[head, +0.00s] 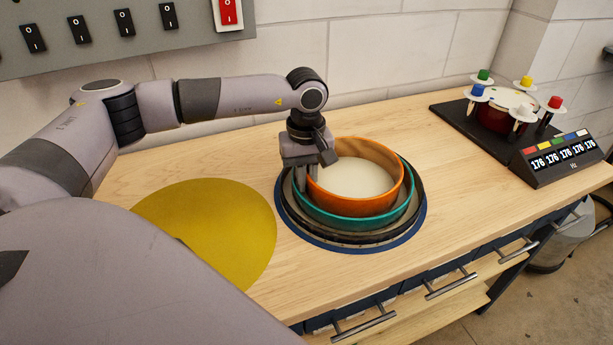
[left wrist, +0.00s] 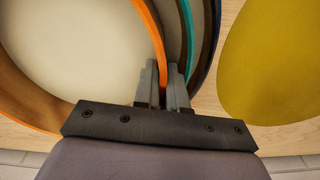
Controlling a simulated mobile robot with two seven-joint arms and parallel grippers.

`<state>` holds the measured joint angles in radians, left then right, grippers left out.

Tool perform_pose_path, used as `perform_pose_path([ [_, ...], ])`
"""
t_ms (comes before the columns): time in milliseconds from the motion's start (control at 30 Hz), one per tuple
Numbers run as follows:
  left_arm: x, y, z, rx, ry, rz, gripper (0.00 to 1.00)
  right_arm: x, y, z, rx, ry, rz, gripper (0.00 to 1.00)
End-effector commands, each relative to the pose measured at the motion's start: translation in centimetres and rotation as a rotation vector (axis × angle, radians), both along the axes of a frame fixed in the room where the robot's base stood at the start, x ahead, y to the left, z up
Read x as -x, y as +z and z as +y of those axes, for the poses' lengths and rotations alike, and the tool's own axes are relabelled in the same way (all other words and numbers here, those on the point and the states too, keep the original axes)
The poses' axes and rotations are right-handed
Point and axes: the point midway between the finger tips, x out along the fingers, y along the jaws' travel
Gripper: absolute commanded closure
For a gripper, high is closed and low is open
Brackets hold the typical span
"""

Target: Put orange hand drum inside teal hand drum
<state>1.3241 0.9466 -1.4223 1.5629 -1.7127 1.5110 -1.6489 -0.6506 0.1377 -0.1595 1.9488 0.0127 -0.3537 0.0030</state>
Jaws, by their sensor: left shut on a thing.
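The orange hand drum (head: 340,205) is an open ring with a pale skin inside. It sits within the rim of the teal hand drum (head: 385,220), which lies inside a wider dark drum. The orange drum's wall stands above the teal rim; whether its bottom rests on anything is hidden. My left gripper (head: 314,180) is at the orange drum's left side, shut on its wall. In the left wrist view the gripper's fingers (left wrist: 163,88) straddle the orange wall (left wrist: 148,28), with the teal rim (left wrist: 186,25) just to the right. My right gripper is not in view.
The dark drum (head: 283,205) stands on a blue round mat (head: 424,216). A flat yellow disc (head: 215,225) lies to its left. A black stand with colored knobs (head: 500,105) and a numbered display (head: 562,158) are at the right. Switches line the back wall. Bare wood lies between.

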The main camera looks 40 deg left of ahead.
Motion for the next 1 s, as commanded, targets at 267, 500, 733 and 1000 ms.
perform_pose_path([
  [267, -0.1, -0.1, 0.0, 0.0, 0.0, -0.002, 1.0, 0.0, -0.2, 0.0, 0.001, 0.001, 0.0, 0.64],
  [500, 0.0, -0.6, 0.0, 0.0, 0.0, 0.0, 0.79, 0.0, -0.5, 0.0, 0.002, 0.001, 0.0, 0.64],
  [733, 0.0, -0.5, 0.0, 0.0, 0.0, 0.0, 0.79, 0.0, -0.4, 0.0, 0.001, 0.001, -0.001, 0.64],
  [1000, -0.1, 2.3, 0.0, 0.0, 0.0, -0.005, 0.79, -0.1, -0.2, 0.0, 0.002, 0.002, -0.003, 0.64],
])
